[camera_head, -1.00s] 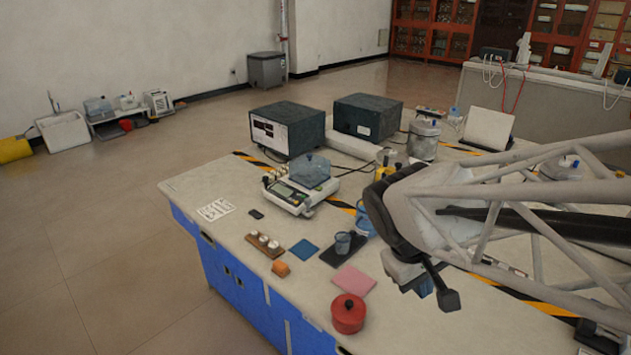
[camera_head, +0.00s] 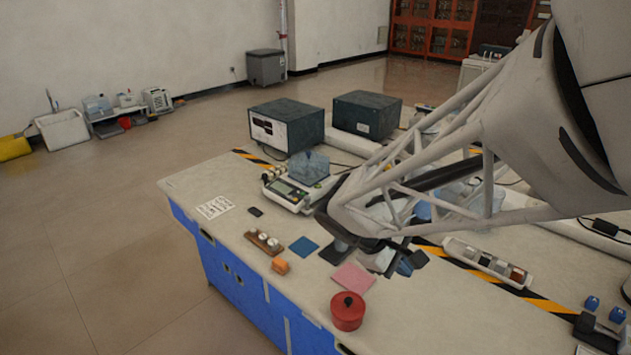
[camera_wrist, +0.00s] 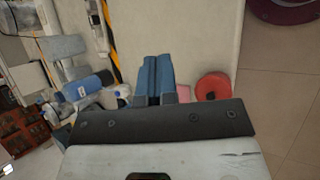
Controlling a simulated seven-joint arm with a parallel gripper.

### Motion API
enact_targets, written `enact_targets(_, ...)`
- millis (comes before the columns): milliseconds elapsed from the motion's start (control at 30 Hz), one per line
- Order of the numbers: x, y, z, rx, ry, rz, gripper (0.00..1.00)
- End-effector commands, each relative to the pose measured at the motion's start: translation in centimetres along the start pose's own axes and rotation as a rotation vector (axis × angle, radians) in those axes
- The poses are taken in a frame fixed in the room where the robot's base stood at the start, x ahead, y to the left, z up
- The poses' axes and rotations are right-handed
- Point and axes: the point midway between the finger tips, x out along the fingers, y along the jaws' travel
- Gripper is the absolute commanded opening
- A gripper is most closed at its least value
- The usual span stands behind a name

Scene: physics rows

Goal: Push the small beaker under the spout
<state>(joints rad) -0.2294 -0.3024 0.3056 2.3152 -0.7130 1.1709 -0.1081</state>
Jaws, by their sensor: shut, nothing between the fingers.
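My gripper (camera_head: 408,264) is low over the bench, right of the pink pad, with its blue fingers together and nothing between them. Its two fingers (camera_wrist: 158,78) lie side by side in the wrist view. The small beaker is hidden behind my arm in the head view, apart perhaps from a sliver at the dark mat (camera_head: 334,256). I cannot make out the beaker in the wrist view either. I cannot pick out the spout in either current view. Whether the gripper touches the beaker cannot be seen.
A red lidded pot (camera_head: 348,311) and a pink pad (camera_head: 354,276) are near the front edge. A blue pad (camera_head: 304,246), an orange block (camera_head: 280,267) and a balance (camera_head: 300,190) are to the left. A tray of small items (camera_head: 487,262) is to the right.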

Motion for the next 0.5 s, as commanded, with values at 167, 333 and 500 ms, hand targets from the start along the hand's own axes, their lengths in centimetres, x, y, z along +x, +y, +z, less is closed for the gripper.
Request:
enact_targets(167,0.7,0.7,-4.1,-0.174,-0.095,0.135,0.0)
enact_targets(333,1.1,1.1,-8.1,-0.33,-0.179,0.269,0.0)
enact_targets(500,1.4,1.0,-12.5,-0.481,-0.256,0.411,0.0)
